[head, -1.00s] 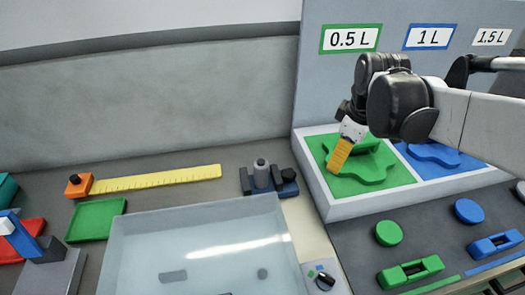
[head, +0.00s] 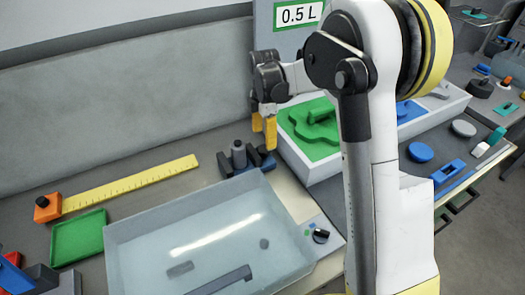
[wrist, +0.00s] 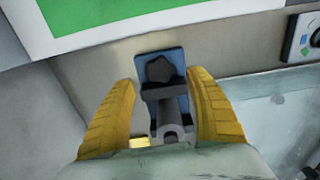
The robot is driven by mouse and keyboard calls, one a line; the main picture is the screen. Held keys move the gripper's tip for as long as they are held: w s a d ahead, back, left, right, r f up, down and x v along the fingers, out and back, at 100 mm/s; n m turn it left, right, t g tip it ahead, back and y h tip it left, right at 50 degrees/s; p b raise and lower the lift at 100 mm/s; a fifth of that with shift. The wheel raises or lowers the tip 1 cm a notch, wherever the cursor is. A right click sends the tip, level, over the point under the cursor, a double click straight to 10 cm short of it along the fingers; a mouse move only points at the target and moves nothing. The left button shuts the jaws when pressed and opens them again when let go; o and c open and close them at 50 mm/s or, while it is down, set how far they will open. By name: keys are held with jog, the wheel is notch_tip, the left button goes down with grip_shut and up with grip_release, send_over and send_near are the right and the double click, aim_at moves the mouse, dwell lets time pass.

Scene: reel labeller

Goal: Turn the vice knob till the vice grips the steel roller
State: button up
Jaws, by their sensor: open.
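The vice is small, with dark jaws and a blue base (wrist: 179,72); it also shows in the head view (head: 226,165) behind the clear tray. Its dark lobed knob (wrist: 160,69) sits on the blue base in the wrist view. The grey steel roller (head: 238,147) stands upright at the jaws; it also shows in the wrist view (wrist: 167,116). Whether the jaws touch it I cannot tell. My gripper (head: 265,134) points down above the vice's right end, its yellow fingers apart and empty. In the wrist view my gripper (wrist: 160,80) spans either side of the vice.
A clear tray (head: 120,255) lies in front of the vice. A white-rimmed bin with a green insert (head: 305,147) stands close on the right. A yellow ruler (head: 130,185) and a green tray (head: 78,238) lie left. A black dial (head: 320,236) is at front right.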

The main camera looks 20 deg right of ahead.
aim_at(264, 149)
notch_tip(264, 149, down, 6)
jog(key=shift+r+b, duration=0.1)
jog(key=shift+b, duration=0.65)
